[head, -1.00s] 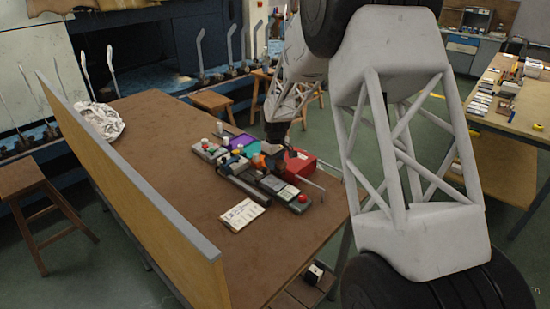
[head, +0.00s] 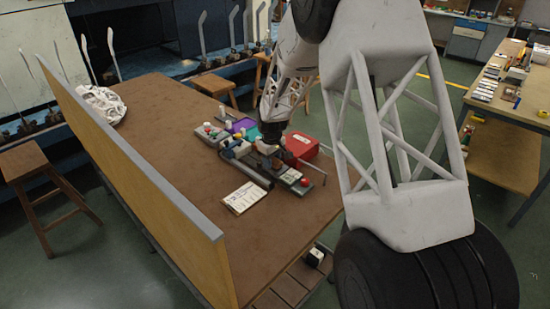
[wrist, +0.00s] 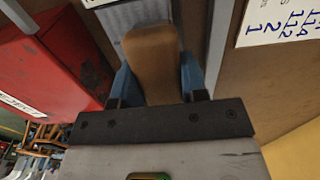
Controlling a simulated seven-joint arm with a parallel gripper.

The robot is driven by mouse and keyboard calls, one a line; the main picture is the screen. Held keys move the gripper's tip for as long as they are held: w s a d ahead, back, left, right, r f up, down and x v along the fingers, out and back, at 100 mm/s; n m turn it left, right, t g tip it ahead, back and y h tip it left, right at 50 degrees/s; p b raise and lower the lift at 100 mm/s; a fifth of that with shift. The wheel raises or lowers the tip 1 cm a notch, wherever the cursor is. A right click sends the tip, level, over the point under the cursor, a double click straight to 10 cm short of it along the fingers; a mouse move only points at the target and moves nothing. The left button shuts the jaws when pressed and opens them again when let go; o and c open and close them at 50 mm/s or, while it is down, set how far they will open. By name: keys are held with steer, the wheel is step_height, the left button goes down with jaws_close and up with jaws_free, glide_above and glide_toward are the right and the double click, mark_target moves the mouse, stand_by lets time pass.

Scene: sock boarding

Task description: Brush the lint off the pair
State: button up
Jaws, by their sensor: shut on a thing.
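My gripper (head: 276,160) is low over the row of equipment on the table. In the wrist view its blue fingers (wrist: 155,78) are shut on a brown wooden piece, which looks like the brush handle (wrist: 153,50). Just beyond the handle is a grey ribbed surface (wrist: 128,17), perhaps a sock of the pair. I cannot tell whether the brush touches it. The bristles and any lint do not show. The arm hides part of the equipment in the head view.
A red box (head: 303,147) marked REJECT stands right beside my gripper. A paper card (head: 243,198) lies in front, and a red button (head: 304,182) is at the right end. A tall board (head: 150,195) edges the table (head: 165,140). A crumpled white bundle (head: 100,103) sits at the back.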

steer(key=shift+s+a, duration=0.2)
steer(key=shift+a, duration=0.05)
steer(key=shift+f, duration=0.1)
steer(key=shift+w+d, duration=0.85)
steer(key=shift+d, duration=0.05)
steer(key=shift+w+d, duration=0.45)
steer(key=shift+w, duration=0.05)
steer(key=shift+s+d, duration=0.2)
steer(key=shift+d, duration=0.1)
steer(key=shift+s+d, duration=0.15)
steer(key=shift+s, duration=0.1)
steer(key=shift+s+a, duration=1.3)
steer(key=shift+a, duration=0.15)
steer(key=shift+w+d, duration=1.4)
step_height(320, 180, up, 8)
